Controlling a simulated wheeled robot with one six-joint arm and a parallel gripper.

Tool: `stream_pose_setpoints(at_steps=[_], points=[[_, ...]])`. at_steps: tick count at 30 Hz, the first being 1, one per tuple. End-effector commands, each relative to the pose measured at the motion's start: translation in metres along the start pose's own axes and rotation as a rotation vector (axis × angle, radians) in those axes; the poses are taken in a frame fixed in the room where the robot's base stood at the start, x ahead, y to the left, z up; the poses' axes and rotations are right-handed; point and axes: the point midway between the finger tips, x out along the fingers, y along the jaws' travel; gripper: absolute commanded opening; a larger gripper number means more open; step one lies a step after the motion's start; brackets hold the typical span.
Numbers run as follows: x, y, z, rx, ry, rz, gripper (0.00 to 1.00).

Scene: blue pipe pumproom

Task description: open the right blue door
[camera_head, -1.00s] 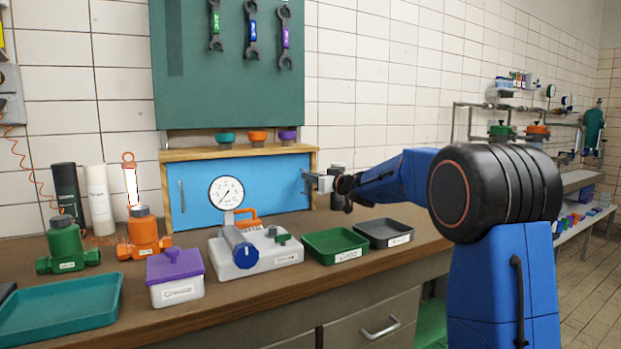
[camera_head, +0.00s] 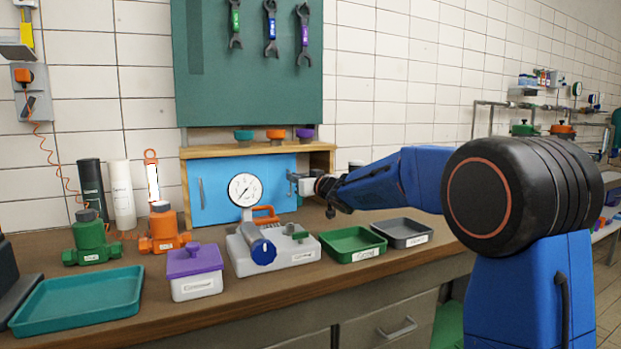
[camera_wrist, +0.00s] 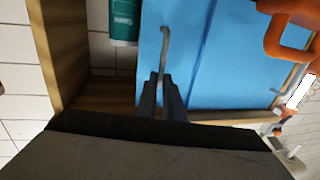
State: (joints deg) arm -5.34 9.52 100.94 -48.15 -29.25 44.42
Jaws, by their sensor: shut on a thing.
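The right blue door (camera_head: 283,169) of the wooden cabinet (camera_head: 325,160) stands left of the cabinet's right side wall, leaving a gap there into the interior. Its metal handle (camera_wrist: 165,45) shows upright near the door's edge in the wrist view. My gripper (camera_head: 293,184) is shut on this handle, and its dark fingers (camera_wrist: 163,84) close around it in the wrist view. The left blue door (camera_head: 215,185) has its own handle (camera_head: 201,193) and stands at the cabinet's left. A teal object (camera_wrist: 124,20) shows partly inside the gap.
A gauge (camera_head: 244,190) on a grey pump unit (camera_head: 285,255) stands in front of the cabinet. A green tray (camera_head: 352,244) and a dark grey tray (camera_head: 403,233) lie before my forearm. Small knobs (camera_head: 276,134) sit on the cabinet top.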

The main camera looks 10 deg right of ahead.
Motion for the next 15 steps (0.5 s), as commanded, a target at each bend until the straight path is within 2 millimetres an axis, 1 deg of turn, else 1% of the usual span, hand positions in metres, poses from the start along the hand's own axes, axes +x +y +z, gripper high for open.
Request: stream_pose_setpoints(at_steps=[1, 4, 7, 15], points=[[0.002, -0.009, -0.002, 0.001, 0.003, -0.003, 0.00], [0.003, -0.017, -0.001, 0.000, 0.002, -0.001, 0.00], [0.004, -0.020, -0.001, 0.000, 0.001, 0.000, 0.00], [0.004, -0.020, -0.001, 0.000, 0.001, 0.000, 0.00]])
